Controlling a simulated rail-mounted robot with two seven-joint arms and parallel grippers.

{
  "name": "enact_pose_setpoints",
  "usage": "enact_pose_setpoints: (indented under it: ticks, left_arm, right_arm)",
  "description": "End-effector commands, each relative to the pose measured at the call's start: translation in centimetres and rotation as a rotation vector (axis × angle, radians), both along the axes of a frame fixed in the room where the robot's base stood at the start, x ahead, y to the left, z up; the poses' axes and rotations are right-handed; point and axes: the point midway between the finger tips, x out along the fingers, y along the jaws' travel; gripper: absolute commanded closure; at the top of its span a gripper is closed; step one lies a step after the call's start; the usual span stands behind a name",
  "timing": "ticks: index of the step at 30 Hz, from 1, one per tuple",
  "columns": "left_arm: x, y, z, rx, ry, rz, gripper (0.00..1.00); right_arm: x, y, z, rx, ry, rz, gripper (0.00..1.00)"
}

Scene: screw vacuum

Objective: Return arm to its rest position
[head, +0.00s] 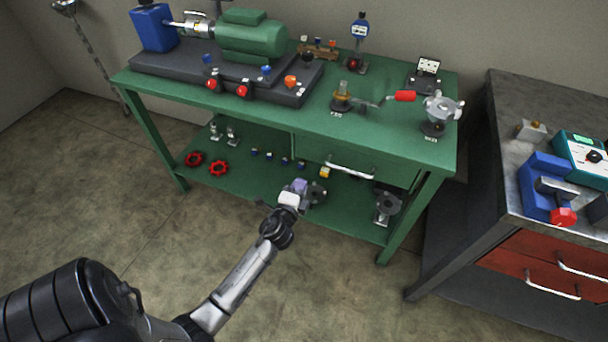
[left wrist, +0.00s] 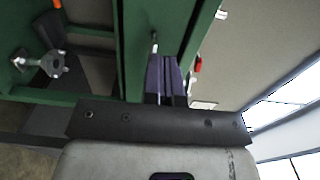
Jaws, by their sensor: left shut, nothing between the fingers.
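My left arm comes in from the lower left in the head view. Its gripper (head: 299,187) is in front of the green workbench (head: 395,128), below the tabletop and near the lower shelf (head: 260,192). The left gripper is shut with nothing held. In the left wrist view its purple fingers (left wrist: 162,78) are together, with the bench's green frame (left wrist: 132,50) close behind. I cannot tell from these views exactly how far the gripper is from the shelf. My right gripper is not in view.
The bench holds a green motor (head: 252,38), a blue block (head: 153,27) and a red-handled tool (head: 404,96). Red handwheels (head: 218,168) and a grey flanged part (head: 386,205) stand on the shelf. A drawer handle (head: 349,171) juts out nearby. A red-drawered cabinet (head: 530,262) stands right. The floor in front is clear.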

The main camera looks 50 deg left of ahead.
Motion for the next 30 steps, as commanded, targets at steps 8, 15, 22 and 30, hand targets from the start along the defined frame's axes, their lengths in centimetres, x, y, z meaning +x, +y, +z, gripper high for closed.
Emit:
enact_pose_setpoints:
  ticks: [8,15,22,30]
  left_arm:
    - [-0.8,-0.5,0.0,0.0,0.0,0.001,1.0]
    - [-0.9,-0.3,-0.1,-0.034,-0.015,0.009,1.0]
    - [-3.7,2.7,-2.6,-0.372,-0.023,0.3,1.0]
    - [-6.8,-2.7,-1.4,-1.058,-0.025,0.567,1.0]
  right_arm:
    - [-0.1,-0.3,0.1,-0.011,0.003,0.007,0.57]
    - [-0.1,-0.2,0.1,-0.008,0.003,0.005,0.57]
    - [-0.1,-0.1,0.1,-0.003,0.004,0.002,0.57]
    - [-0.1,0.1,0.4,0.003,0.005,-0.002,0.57]
